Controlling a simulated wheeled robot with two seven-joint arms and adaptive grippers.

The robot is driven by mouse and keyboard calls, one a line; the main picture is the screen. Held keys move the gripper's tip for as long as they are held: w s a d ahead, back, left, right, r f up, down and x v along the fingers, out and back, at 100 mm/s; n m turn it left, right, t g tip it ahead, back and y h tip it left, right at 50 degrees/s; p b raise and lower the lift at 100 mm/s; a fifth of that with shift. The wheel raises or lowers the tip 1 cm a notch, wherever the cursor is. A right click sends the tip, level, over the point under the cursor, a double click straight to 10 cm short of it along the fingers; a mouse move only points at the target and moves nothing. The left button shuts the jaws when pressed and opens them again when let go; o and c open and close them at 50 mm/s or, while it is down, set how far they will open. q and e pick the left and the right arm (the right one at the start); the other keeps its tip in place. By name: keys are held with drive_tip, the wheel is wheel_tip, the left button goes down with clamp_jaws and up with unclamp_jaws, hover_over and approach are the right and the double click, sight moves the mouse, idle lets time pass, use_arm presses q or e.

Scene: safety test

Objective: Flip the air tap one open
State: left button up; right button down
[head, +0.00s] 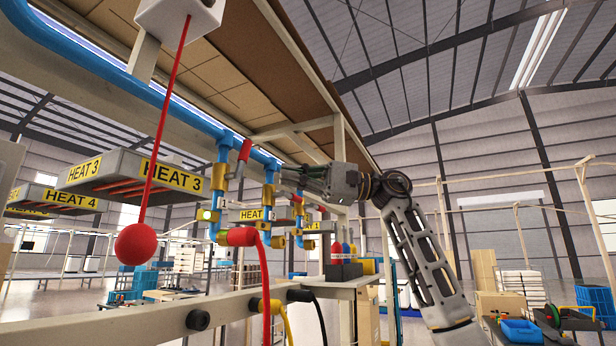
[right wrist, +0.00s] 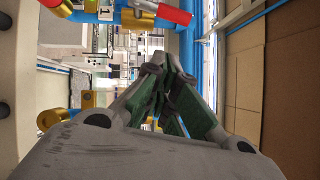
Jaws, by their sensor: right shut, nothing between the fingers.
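The nearest air tap (head: 222,172) is a brass valve on a blue drop pipe, with a red-tipped lever (head: 243,151) slanting upward. In the right wrist view, a label "1" (right wrist: 105,14) sits near a brass valve (right wrist: 138,19) with a red lever (right wrist: 173,13) at the top edge. My right gripper (head: 284,174) is shut and empty, to the right of that lever and close to the second drop pipe in the picture. Its fingertips also show in the right wrist view (right wrist: 163,78), apart from the red lever. My left gripper is out of view.
A blue main pipe (head: 120,75) runs overhead above the drops. A red ball (head: 138,244) hangs on a red cord at the left. A red hose (head: 264,280) drops from the first pipe, above a beige rail (head: 150,326). More red-levered taps stand behind.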

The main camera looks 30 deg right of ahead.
drive_tip(key=a+r, duration=0.1)
drive_tip(key=a, duration=0.5)
drive_tip(key=shift+s+a+p, duration=0.2)
drive_tip(key=shift+s+p, duration=0.2)
drive_tip(key=shift+p, duration=0.05)
drive_tip(key=shift+r, duration=0.1)
drive_tip(key=shift+r, duration=0.1)
drive_tip(key=shift+s+a+r+p, duration=0.55)
drive_tip(key=shift+a+r+p, duration=0.1)
drive_tip(key=shift+p, duration=0.5)
drive_tip(key=shift+f, duration=0.1)
